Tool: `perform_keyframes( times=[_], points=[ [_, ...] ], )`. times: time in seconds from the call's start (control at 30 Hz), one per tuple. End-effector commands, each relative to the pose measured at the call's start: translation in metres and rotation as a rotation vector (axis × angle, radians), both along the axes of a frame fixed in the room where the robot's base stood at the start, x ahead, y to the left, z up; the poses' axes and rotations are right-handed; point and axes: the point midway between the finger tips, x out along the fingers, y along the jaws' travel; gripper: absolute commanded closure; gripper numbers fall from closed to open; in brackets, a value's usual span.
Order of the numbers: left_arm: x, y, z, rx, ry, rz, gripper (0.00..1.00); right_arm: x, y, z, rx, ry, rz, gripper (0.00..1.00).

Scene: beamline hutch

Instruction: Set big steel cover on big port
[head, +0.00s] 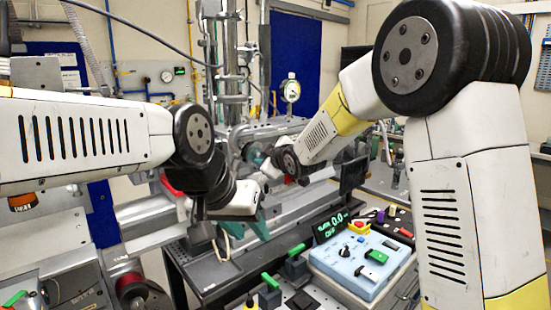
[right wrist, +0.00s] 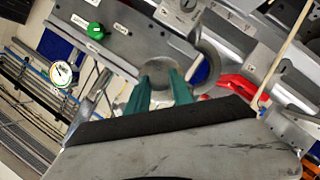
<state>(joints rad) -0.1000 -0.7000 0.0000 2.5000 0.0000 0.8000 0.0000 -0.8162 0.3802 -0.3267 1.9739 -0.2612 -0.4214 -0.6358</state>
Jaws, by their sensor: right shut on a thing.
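My right gripper (head: 262,152) is at the chamber in the middle of the head view, partly hidden by its own wrist. In the right wrist view its two teal fingers (right wrist: 160,92) are shut on a round grey metal piece, which looks like the big steel cover (right wrist: 158,69). A curved grey ring, perhaps the big port's rim (right wrist: 210,66), lies just right of the cover. I cannot tell whether they touch. My left gripper (head: 257,226) hangs lower, teal fingers pointing down, with nothing clearly in it. Its finger gap is unclear.
A dial gauge (head: 291,90) stands behind the chamber. A red part (right wrist: 232,86) is close right of the fingers.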

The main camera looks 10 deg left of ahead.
Motion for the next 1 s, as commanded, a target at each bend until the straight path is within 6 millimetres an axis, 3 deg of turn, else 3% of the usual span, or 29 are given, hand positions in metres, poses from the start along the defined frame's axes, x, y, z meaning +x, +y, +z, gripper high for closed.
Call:
perform_keyframes(
  times=[1.0],
  points=[
    [0.0, 0.0, 0.0, 0.0, 0.0, 0.0, 0.64, 0.0059, 0.0075, 0.0005, 0.001, -0.001, 0.0, 1.0]
  ],
)
